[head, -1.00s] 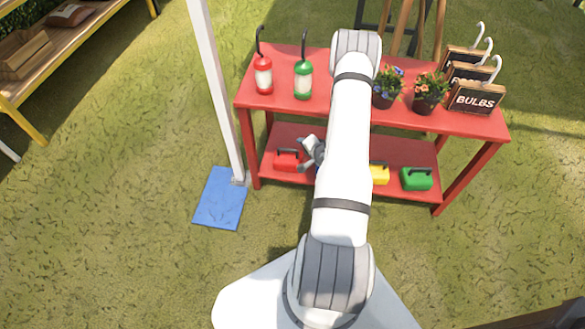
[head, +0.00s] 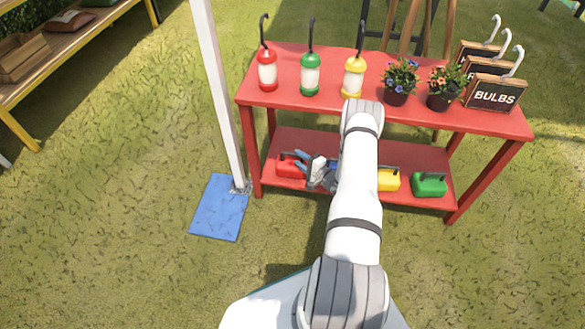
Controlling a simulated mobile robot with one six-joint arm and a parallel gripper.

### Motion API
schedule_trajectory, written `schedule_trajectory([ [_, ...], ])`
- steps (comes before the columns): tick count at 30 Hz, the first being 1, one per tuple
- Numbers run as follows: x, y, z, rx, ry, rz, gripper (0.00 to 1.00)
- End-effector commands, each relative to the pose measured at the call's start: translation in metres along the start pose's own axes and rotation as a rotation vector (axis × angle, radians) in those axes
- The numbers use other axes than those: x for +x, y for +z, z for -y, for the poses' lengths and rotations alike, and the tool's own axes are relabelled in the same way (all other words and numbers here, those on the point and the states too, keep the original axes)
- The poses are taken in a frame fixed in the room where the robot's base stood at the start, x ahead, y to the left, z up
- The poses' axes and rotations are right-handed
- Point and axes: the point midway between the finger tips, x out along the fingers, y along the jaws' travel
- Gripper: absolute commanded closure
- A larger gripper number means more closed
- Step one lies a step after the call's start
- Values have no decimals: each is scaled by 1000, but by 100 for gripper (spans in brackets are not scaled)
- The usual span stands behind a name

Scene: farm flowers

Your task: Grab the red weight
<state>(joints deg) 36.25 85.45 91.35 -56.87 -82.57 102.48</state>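The red weight (head: 287,169) is a small red block with a dark handle. It sits at the left end of the lower shelf (head: 344,151) of the red table. My gripper (head: 299,166) is low over that shelf, at the right side of the red weight, with its fingers pointing left toward it. The fingers look spread apart, and one overlaps the weight's handle area in the picture. I cannot tell whether they touch it. The right part of the red weight is partly hidden by the gripper.
A blue weight (head: 334,165) is mostly hidden behind my arm. Yellow (head: 388,180) and green (head: 429,185) weights stand farther right. Lanterns, potted flowers and signs fill the tabletop (head: 410,115) above. A white post (head: 217,95) on a blue base (head: 219,207) stands left of the table.

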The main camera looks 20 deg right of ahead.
Motion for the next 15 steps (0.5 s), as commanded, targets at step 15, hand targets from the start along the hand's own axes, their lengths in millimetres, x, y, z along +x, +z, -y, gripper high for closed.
schedule_trajectory([
  [15,25,1,0,0,1,2,71],
])
